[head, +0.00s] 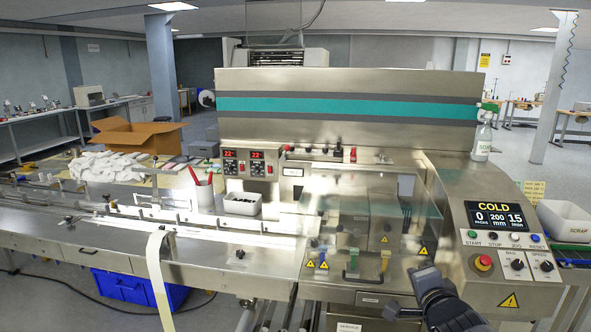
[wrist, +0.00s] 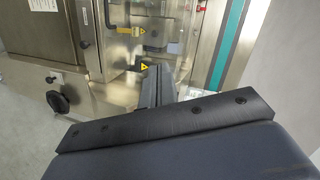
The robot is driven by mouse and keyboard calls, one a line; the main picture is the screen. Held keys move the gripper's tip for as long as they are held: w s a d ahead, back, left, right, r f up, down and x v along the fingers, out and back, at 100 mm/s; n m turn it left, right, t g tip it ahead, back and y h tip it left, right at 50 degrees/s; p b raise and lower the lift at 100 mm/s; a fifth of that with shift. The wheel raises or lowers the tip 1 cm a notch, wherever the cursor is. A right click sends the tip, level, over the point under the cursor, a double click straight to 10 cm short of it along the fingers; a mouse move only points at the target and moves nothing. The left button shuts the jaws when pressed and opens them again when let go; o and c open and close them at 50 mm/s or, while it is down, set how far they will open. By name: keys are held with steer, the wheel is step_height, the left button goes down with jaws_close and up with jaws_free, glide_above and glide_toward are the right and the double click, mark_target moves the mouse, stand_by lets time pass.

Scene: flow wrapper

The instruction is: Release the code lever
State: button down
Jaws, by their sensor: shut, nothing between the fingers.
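No readable label tells me which is the code lever. My gripper (head: 424,277) is shut and empty, in front of the guard's lower right corner, right of these levers. In the wrist view my gripper's fingers (wrist: 154,85) are together, close to a yellow warning sticker (wrist: 144,67).
The clear guard (head: 375,212) covers the middle of the machine. The control panel (head: 497,215) with its red stop button (head: 483,262) stands right of my gripper. A black knob (wrist: 57,102) sticks out at left in the wrist view. A white scrap bin (head: 562,222) is far right.

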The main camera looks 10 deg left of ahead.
steer(key=w+a+r+m+t+y, duration=0.1)
steer(key=w+a+r+m+y, duration=0.1)
steer(key=w+a+r+y, duration=0.2)
steer(key=shift+w+a+r+t+y+p, duration=0.3)
steer(key=shift+a+y, duration=0.3)
steer(key=shift+y, duration=0.3)
steer(key=shift+w, duration=0.1)
